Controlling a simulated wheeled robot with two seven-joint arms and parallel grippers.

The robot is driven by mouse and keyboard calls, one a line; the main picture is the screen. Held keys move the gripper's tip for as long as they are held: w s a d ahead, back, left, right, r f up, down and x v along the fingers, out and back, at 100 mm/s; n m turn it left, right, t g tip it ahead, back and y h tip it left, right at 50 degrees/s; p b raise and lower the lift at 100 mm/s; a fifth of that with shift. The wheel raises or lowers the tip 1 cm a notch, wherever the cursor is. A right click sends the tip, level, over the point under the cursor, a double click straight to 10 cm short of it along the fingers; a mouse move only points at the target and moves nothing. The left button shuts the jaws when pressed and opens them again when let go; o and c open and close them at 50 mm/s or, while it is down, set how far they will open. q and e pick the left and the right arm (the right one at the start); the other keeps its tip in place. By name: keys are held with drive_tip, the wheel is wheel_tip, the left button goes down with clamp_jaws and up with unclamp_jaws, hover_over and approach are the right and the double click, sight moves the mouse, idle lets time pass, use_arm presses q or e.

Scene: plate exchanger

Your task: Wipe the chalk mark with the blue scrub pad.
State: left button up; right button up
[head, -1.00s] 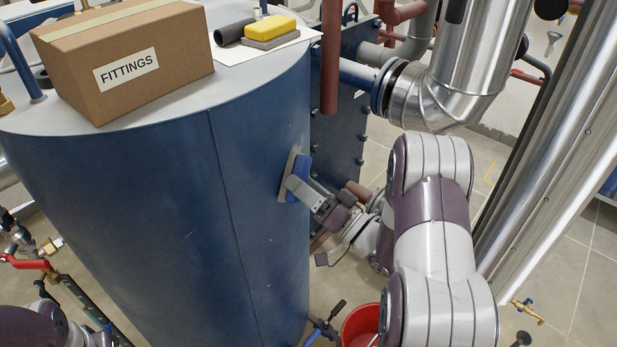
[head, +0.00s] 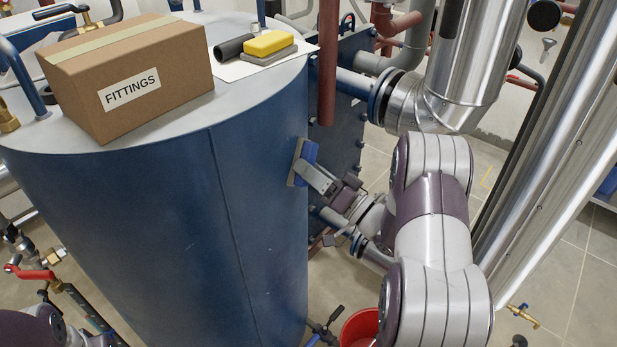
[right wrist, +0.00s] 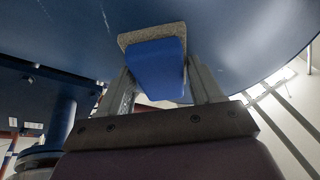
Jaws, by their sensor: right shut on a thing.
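The blue scrub pad (head: 308,152) has a grey scouring face and is at the right side of the big blue tank (head: 150,220). My right gripper (head: 316,176) is shut on it. In the right wrist view the blue pad (right wrist: 157,65) sits between the two fingers, its grey face turned to the tank wall. I cannot tell whether it touches. A short faint whitish streak (right wrist: 106,15) shows on the wall left of the pad; I cannot tell whether it is the chalk mark. My left gripper is not in view; only part of my left arm shows at the bottom left.
On the tank top stand a cardboard box marked FITTINGS (head: 165,98) and a yellow sponge (head: 268,43) on a grey pad, beside a dark tube (head: 233,47). Pipes (head: 327,60) and a blue plate stack (head: 345,130) are close behind the gripper. A red bucket (head: 358,325) stands below.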

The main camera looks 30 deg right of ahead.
drive_tip(key=shift+w+d, duration=0.85)
drive_tip(key=shift+d, duration=0.15)
drive_tip(key=shift+s+a+p, duration=0.65)
drive_tip(key=shift+s+a, duration=0.6)
drive_tip(key=shift+a, duration=0.25)
drive_tip(key=shift+s+a+p, duration=0.6)
drive_tip(key=shift+s+a, duration=0.6)
drive_tip(key=shift+a, duration=0.25)
drive_tip(key=shift+d, duration=0.1)
drive_tip(key=shift+s+d, duration=0.95)
drive_tip(key=shift+s, duration=0.2)
drive_tip(key=shift+s+d, duration=0.95)
drive_tip(key=shift+s, duration=0.15)
drive_tip(key=shift+s+d, duration=0.1)
